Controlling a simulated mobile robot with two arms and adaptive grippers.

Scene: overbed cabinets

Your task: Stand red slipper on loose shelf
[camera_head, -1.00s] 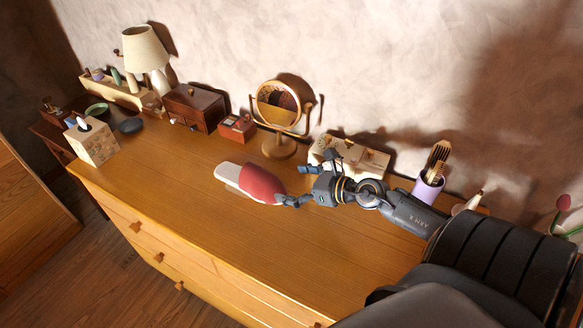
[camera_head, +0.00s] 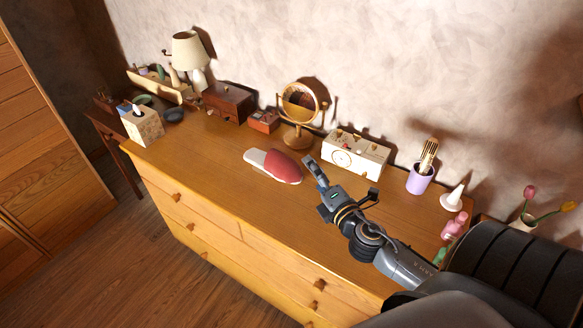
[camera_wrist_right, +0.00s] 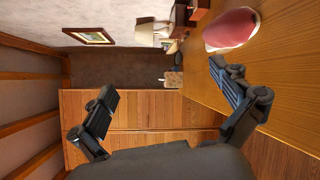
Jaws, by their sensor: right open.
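The red slipper (camera_head: 285,167), with a pale open heel end, lies flat on the wooden dresser top (camera_head: 225,185). My right gripper (camera_head: 312,172) is open and empty, a little to the right of the slipper's red toe and apart from it. In the right wrist view the slipper (camera_wrist_right: 232,30) shows at the upper right, outside the open fingers of my right gripper (camera_wrist_right: 162,85). I cannot make out a loose shelf in these views. My left gripper is not in view.
Along the wall stand a lamp (camera_head: 190,50), a dark box (camera_head: 229,102), a round mirror (camera_head: 299,105), a white clock box (camera_head: 355,155) and a purple cup (camera_head: 420,178). A tissue box (camera_head: 143,127) stands at the left end. The dresser's front middle is clear.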

